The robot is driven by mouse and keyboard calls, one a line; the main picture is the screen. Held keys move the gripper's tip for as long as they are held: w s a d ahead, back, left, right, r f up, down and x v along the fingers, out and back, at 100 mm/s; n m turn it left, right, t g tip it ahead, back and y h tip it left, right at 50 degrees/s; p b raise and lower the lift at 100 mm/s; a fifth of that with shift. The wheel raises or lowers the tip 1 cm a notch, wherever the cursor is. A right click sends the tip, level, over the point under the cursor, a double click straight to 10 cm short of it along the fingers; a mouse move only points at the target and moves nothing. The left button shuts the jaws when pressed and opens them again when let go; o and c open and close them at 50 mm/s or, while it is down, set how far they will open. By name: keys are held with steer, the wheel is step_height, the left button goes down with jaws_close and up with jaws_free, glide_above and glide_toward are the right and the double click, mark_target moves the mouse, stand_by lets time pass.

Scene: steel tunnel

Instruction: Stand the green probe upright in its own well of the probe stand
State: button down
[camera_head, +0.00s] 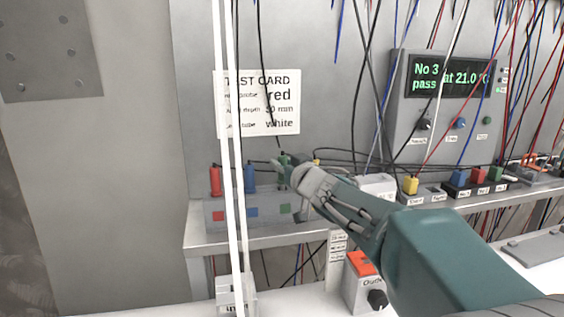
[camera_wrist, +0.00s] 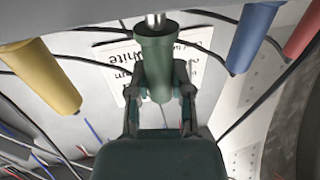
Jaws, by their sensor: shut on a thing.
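The green probe (camera_wrist: 156,50) is between the fingers of my gripper (camera_wrist: 158,92) in the wrist view, with a short piece of its metal shaft showing beyond the handle. In the head view, the green probe (camera_head: 283,159) shows at the tip of my gripper (camera_head: 287,168), roughly upright above the green-marked part of the probe stand (camera_head: 246,227). The fingers are shut on its handle. Whether the shaft's lower end is inside the well is hidden.
A red probe (camera_head: 215,181) and a blue probe (camera_head: 250,178) stand upright in the stand; a yellow probe (camera_wrist: 47,75) is on the other side. Thin cables hang all around. A white post (camera_head: 233,150) crosses before the stand. A test card (camera_head: 257,102) is behind.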

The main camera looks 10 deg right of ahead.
steer(key=shift+f, duration=0.5)
